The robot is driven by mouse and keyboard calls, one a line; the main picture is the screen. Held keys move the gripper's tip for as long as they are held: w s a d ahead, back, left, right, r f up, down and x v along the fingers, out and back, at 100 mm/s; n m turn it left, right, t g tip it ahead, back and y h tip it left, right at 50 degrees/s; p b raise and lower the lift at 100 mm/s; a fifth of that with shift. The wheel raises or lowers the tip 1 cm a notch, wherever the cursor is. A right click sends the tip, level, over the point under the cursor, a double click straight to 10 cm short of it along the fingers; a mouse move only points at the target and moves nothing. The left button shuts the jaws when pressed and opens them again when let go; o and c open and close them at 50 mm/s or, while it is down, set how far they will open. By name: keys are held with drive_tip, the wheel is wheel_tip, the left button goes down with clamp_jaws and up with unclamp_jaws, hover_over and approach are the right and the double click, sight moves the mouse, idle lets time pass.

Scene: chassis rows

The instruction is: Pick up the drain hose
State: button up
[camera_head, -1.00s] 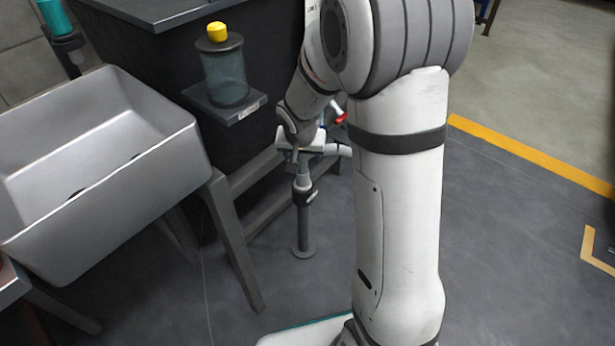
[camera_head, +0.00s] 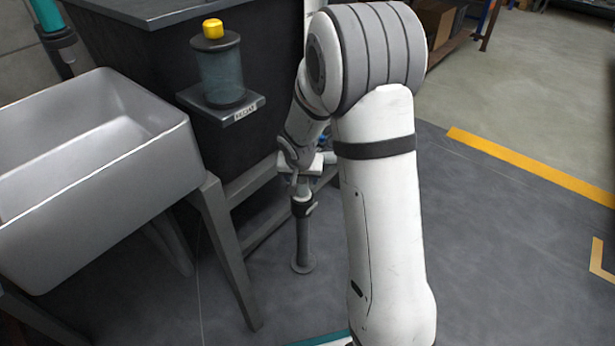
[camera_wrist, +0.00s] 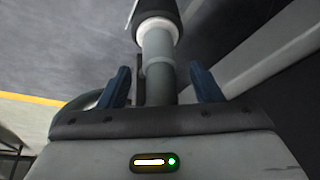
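My gripper (camera_head: 305,162) is low beside the black cabinet, at the top of a grey upright post with a round foot (camera_head: 303,240). In the wrist view its two blue fingers (camera_wrist: 161,78) are wide apart. A grey upright pipe with a pale collar (camera_wrist: 158,50) shows between them, with clear gaps on both sides. I cannot tell how deep it sits between the fingers. No drain hose can be made out for sure. A grey curved piece (camera_wrist: 92,101) behind the left finger may be part of it. My wrist hides most of the post's top in the head view.
A grey sink basin (camera_head: 95,190) on legs stands at the left. A black cabinet (camera_head: 140,75) carries a small shelf (camera_head: 240,111) with a yellow-capped jar (camera_head: 221,75). A table leg (camera_head: 228,250) stands left of the post. The floor at the right is open, with a yellow line (camera_head: 530,165).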

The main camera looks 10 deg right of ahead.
drive_tip(key=c, duration=1.2)
wheel_tip(320, 180, up, 10)
drive_tip(key=p, duration=0.5)
drive_tip(key=shift+s, duration=0.1)
